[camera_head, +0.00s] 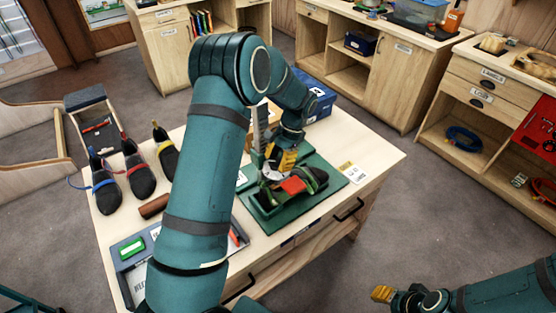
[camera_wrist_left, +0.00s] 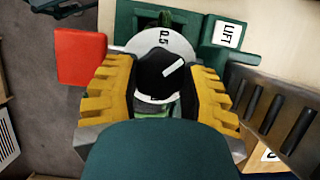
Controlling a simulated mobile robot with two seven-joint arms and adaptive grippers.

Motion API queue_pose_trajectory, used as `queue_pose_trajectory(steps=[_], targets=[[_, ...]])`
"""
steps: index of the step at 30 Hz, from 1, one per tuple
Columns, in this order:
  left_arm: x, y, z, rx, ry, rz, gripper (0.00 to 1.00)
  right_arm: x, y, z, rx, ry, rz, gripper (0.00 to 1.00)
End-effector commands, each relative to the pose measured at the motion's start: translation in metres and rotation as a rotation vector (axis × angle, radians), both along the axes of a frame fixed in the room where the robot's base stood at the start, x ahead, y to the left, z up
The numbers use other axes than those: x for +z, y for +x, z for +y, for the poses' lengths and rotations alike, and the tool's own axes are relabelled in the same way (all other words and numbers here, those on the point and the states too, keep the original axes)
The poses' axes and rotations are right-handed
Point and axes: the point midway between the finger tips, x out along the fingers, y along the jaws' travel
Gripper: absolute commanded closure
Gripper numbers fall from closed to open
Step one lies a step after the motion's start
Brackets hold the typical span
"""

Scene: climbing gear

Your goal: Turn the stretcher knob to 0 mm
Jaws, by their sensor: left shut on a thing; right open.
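The stretcher is a green stand (camera_head: 262,222) on the bench, with a dark climbing shoe (camera_head: 317,178) on it. In the left wrist view its black knob (camera_wrist_left: 160,72) carries a white pointer line slanting to the upper right. A white dial disc (camera_wrist_left: 172,38) lies behind the knob; its printed number is rotated and hard to read, and the rest of the scale is hidden. My left gripper (camera_wrist_left: 166,92) is shut on the knob, one yellow finger on each side; it also shows at the stretcher in the head view (camera_head: 281,164). My right gripper (camera_head: 382,294) is open, off the bench at lower right.
A red block (camera_wrist_left: 81,52) sits beside the dial and a LIFT label (camera_wrist_left: 227,34) on the other side. Several shoes (camera_head: 137,172), a brown cylinder (camera_head: 154,206) and a grey tray (camera_head: 128,270) are on the bench's left. A blue box (camera_head: 318,100) stands behind.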

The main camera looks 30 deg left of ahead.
Motion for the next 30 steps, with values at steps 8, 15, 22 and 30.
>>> queue_pose_trajectory(steps=[8,15,22,30], targets=[[-0.001,0.000,0.000,-0.002,-0.001,0.000,0.18,0.000,0.000,0.000,0.000,0.000,0.000,0.53],[0.000,0.001,0.002,-0.002,0.002,-0.004,0.18,0.000,0.000,0.000,0.000,0.000,0.000,0.53],[0.001,0.001,0.003,0.000,0.004,-0.006,0.18,0.000,0.000,0.000,0.000,0.000,0.000,0.53],[0.026,0.011,-0.001,-0.001,0.005,-0.009,0.18,0.000,0.000,0.000,0.000,0.000,0.000,0.53]])
